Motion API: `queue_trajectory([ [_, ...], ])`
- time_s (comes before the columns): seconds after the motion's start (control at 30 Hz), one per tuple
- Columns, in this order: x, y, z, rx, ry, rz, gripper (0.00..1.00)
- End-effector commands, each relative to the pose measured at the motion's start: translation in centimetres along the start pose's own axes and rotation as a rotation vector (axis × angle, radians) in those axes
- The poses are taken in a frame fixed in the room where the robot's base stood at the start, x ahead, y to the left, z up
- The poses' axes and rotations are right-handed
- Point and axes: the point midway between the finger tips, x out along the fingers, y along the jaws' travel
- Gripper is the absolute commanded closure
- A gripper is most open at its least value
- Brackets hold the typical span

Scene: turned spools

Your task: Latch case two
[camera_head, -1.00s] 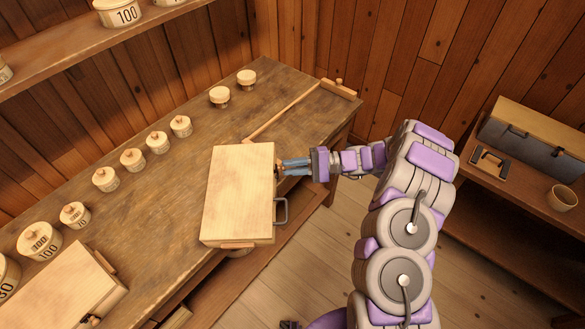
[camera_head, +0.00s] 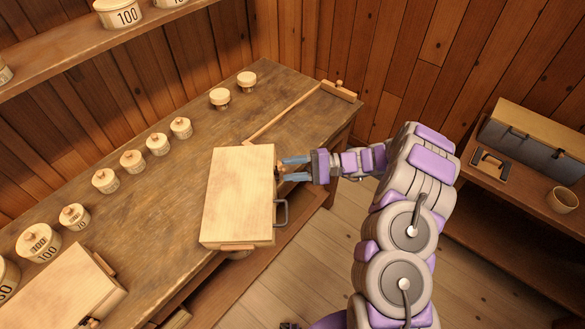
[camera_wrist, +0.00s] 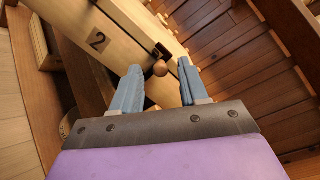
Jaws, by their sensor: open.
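Case two (camera_head: 238,195) is a pale wooden case lying with its lid down near the front edge of the workbench. Its front wall, marked "2" (camera_wrist: 97,40), shows in the wrist view. A dark latch (camera_wrist: 163,50) with a round brown knob (camera_wrist: 160,68) sits on that front side. My gripper (camera_head: 281,168) is at the case's right side in the head view, by the latch. In the wrist view its blue fingers are apart, one on each side of the knob, with gaps visible. Whether the latch is fastened, I cannot tell.
A metal handle (camera_head: 282,213) juts from the case front, near my gripper. Another wooden case (camera_head: 62,290) lies at lower left. Several lidded spools or pots stand along the bench (camera_head: 170,200). A side shelf (camera_head: 530,190) at right holds a grey-sided box (camera_head: 535,135) and a cup (camera_head: 562,198).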

Motion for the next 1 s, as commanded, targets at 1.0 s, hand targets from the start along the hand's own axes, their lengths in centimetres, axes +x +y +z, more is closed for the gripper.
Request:
queue_trajectory([
  [1.0,-15.9,0.1,-0.2,0.001,0.003,0.002,0.56],
])
